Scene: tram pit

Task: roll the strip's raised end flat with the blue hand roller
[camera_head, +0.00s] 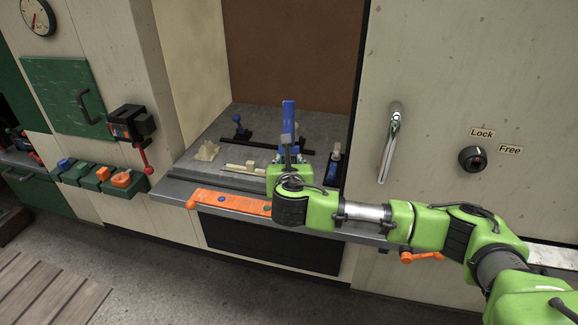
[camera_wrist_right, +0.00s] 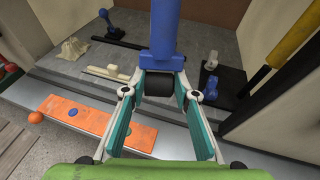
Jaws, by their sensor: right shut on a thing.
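The blue hand roller (camera_head: 289,113) stands upright in my right gripper (camera_head: 287,160), above the front of the grey bench. In the right wrist view the gripper (camera_wrist_right: 162,92) is shut on the blue roller (camera_wrist_right: 163,40), with its black drum between the fingers. A long dark strip (camera_head: 258,143) lies across the bench behind the gripper. My left gripper is out of view.
A crumpled beige cloth (camera_head: 207,151) and a pale bar (camera_head: 240,168) lie on the bench's left. Another blue tool (camera_wrist_right: 213,88) is at right. An orange plate (camera_head: 228,201) lies on the front ledge. Walls close both sides.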

